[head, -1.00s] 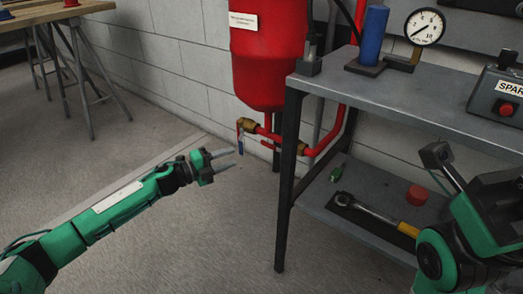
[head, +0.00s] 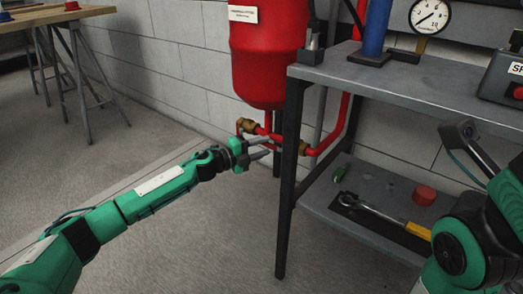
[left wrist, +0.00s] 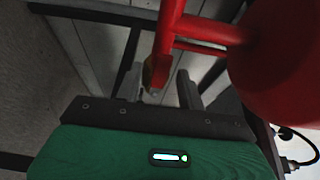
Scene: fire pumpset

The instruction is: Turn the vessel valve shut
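The red vessel (head: 270,55) hangs by the wall left of the grey bench. Below it runs red pipework with brass fittings (head: 249,126). The vessel valve is down at this pipework. Its lever is partly hidden behind my left gripper (head: 267,148), which is right in front of the pipes. In the left wrist view, the open left fingers (left wrist: 158,90) stand on either side of a brass end (left wrist: 156,72) on a red pipe or lever. I cannot tell whether they touch it.
The bench (head: 430,88) has a dark leg close to the right of my left gripper. Its top holds a blue cylinder (head: 376,28), a gauge (head: 430,16) and a control box. A wrench (head: 372,212) and a red cap (head: 425,194) lie on the lower shelf.

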